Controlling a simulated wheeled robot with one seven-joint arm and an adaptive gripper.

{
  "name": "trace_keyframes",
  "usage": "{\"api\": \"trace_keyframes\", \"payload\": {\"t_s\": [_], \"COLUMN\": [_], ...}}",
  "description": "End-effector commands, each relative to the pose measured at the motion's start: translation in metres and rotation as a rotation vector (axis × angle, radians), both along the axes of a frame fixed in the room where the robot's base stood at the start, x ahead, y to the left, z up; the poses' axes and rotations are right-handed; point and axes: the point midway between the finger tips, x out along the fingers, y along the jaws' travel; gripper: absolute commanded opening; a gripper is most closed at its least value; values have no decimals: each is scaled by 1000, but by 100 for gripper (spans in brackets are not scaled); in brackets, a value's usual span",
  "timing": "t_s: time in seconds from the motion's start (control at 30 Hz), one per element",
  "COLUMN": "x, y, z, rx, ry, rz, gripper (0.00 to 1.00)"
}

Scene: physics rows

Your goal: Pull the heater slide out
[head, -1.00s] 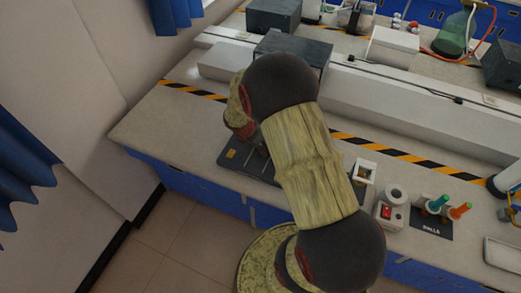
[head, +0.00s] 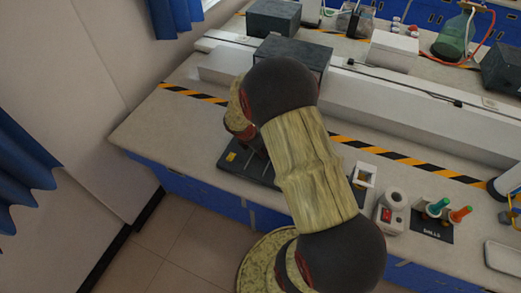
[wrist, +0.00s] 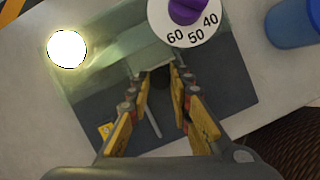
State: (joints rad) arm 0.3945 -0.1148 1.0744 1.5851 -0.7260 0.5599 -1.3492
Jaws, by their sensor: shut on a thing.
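The heater unit shows in the wrist view as a dark base plate (wrist: 225,85) with a pale greenish body. A white dial (wrist: 193,38) marked 40, 50 and 60 carries a purple knob (wrist: 186,10). My gripper (wrist: 160,80) has its yellow-padded fingers around a narrow part at the unit's front, the heater slide (wrist: 150,58). It is shut on this part, whose held end is mostly hidden between the fingertips. In the head view my arm covers most of the unit; its dark base (head: 236,164) shows on the bench.
On the bench to the right stand a white device with a red switch (head: 390,213) and a dark mat with green and orange-topped items (head: 434,230). The bench's left end is clear.

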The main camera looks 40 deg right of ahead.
Motion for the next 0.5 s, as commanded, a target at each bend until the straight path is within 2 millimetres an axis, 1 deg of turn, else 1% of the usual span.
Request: {"api": "trace_keyframes", "payload": {"t_s": [0.4, 0.5], "x": [0, -2], "y": [0, 5], "z": [0, 0], "rx": [0, 1], "ry": [0, 1], "rz": [0, 1], "gripper": [0, 0]}}
